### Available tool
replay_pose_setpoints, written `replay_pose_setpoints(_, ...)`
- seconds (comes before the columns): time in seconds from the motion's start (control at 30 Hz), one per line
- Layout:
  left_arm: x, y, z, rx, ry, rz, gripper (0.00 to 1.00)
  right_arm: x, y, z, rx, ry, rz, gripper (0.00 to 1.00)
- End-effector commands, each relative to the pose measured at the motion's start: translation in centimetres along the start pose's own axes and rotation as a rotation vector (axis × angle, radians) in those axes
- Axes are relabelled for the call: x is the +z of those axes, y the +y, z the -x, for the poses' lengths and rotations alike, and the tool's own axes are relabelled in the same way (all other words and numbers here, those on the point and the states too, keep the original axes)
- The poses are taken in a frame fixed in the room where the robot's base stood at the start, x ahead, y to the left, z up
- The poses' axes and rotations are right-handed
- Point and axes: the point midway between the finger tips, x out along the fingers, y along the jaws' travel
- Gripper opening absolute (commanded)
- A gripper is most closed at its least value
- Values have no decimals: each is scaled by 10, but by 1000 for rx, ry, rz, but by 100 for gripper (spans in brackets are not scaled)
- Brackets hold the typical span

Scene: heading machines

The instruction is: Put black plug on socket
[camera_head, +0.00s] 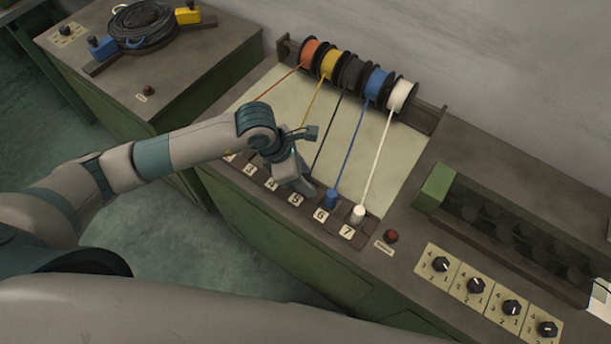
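The black cable (330,134) runs from the black spool (353,73) down to my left gripper (301,184). The gripper is low over the socket row, just behind the label 5 (295,199). The black plug cannot be made out; the gripper and wrist cover the cable's lower end. The fingers are small and dark, so their opening and any hold on the plug cannot be told. To the right, a blue plug (331,199) stands upright behind label 6 (320,215), and a white plug (357,214) behind label 7 (347,232). My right gripper is not in view.
Orange (309,53), yellow, blue and white spools share the rack. A red button (391,236), several dials (475,285) and a green-ended trough (435,187) lie right. Another bench (180,60) with a black cable coil stands left. The pale panel (390,165) is otherwise clear.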

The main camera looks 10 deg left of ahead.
Motion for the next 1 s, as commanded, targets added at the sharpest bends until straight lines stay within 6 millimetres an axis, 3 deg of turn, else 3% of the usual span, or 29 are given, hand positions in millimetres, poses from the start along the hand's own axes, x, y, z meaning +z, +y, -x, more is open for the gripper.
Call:
replay_pose_setpoints(0.17,-1,2,19,5,-3,-2,40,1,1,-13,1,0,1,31)
replay_pose_setpoints(0.63,-1,1,99,5,-3,-3,40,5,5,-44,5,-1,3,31)
replay_pose_setpoints(0.8,0,1,114,3,-2,0,40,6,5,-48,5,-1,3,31)
replay_pose_setpoints(1.0,0,0,119,1,0,0,40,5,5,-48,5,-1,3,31)
